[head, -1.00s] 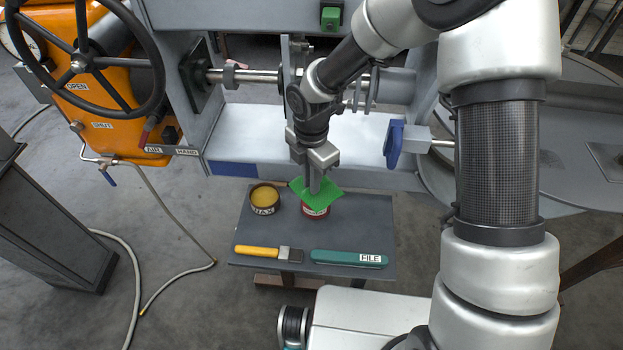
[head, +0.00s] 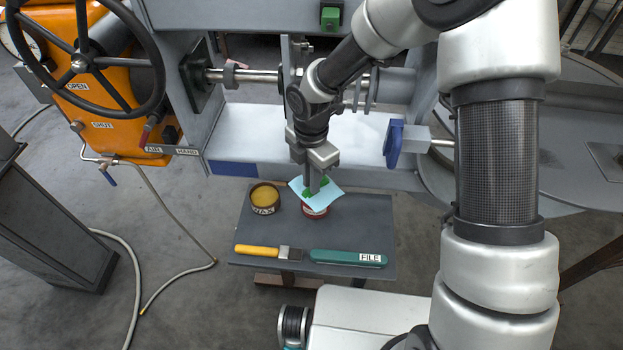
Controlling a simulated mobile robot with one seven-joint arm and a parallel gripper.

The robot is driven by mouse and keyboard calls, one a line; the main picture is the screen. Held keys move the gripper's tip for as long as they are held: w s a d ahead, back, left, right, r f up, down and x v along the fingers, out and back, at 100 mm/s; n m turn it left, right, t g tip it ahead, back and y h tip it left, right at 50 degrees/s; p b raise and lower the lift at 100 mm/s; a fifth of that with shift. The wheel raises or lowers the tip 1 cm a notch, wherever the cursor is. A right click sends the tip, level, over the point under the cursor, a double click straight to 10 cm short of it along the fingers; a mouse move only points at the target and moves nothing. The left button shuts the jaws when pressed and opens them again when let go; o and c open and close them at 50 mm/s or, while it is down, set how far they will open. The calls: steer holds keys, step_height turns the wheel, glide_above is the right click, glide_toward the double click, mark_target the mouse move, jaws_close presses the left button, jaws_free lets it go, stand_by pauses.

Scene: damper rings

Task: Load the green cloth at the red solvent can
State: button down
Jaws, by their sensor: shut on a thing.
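My gripper (head: 314,188) points down over the small table and is shut on the cloth. The cloth (head: 325,196) is spread flat and tilted around the fingertips. Most of it looks pale blue, with green patches close to the jaws. The red solvent can (head: 314,212) stands right under the cloth. The cloth covers most of the can's top, so only its red side with a pale label shows. I cannot tell whether the cloth touches the inside of the can.
The dark table (head: 222,222) also holds a wax tin (head: 264,199) left of the can, a yellow-handled brush (head: 268,251) and a green file (head: 340,258) in front. A grey machine frame (head: 240,135) with a blue clamp (head: 394,144) stands behind.

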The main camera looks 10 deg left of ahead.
steer(key=shift+r+p, duration=3)
steer(key=shift+r, duration=0.5)
steer(key=shift+s+f, duration=0.1)
